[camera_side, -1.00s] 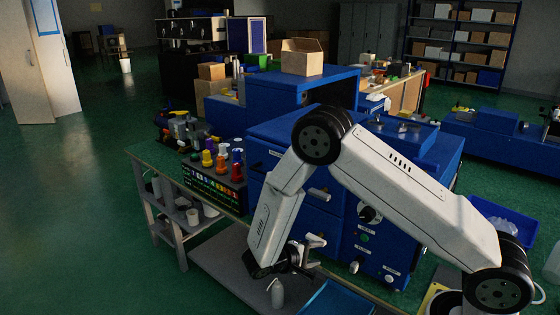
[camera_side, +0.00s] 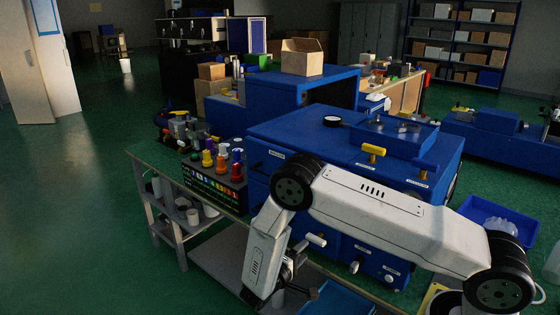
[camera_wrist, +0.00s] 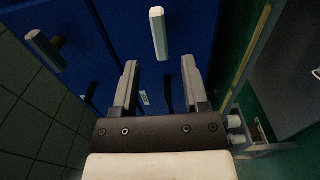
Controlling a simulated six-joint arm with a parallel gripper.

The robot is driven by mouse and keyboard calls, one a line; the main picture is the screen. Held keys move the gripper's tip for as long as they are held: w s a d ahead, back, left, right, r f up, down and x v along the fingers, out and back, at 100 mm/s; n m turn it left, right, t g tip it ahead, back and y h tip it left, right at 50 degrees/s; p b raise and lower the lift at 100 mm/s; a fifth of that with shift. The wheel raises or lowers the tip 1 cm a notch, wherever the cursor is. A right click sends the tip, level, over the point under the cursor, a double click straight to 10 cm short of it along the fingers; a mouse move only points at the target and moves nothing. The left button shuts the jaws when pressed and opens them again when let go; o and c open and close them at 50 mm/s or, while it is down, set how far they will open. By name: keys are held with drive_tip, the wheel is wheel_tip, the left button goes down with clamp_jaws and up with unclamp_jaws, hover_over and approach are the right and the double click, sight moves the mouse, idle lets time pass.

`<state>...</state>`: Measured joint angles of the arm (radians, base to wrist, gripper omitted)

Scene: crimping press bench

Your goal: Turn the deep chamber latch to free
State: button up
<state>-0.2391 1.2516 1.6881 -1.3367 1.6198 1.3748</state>
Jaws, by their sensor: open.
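The blue press cabinet (camera_side: 300,140) stands on the bench, with its front partly behind my arm. A pale bar handle (camera_side: 316,240) sticks out from its front, and another pale lever (camera_side: 362,247) is to its right. The labels are too small to read, so I cannot tell which one is the deep chamber latch. In the wrist view, a pale bar handle (camera_wrist: 158,33) stands ahead of my gripper (camera_wrist: 160,66), roughly in line with the gap between the fingers. A second, darker handle (camera_wrist: 45,50) is to the left. My gripper is open, with nothing between its fingers.
A rack of coloured spools (camera_side: 215,180) is left of the cabinet. A blue tray (camera_side: 335,300) lies in front, and a blue bin (camera_side: 495,220) is at the right. The floor at left is clear.

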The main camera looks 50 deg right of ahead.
sight(314, 242)
drive_tip(key=shift+d, duration=3.3)
clamp_jaws()
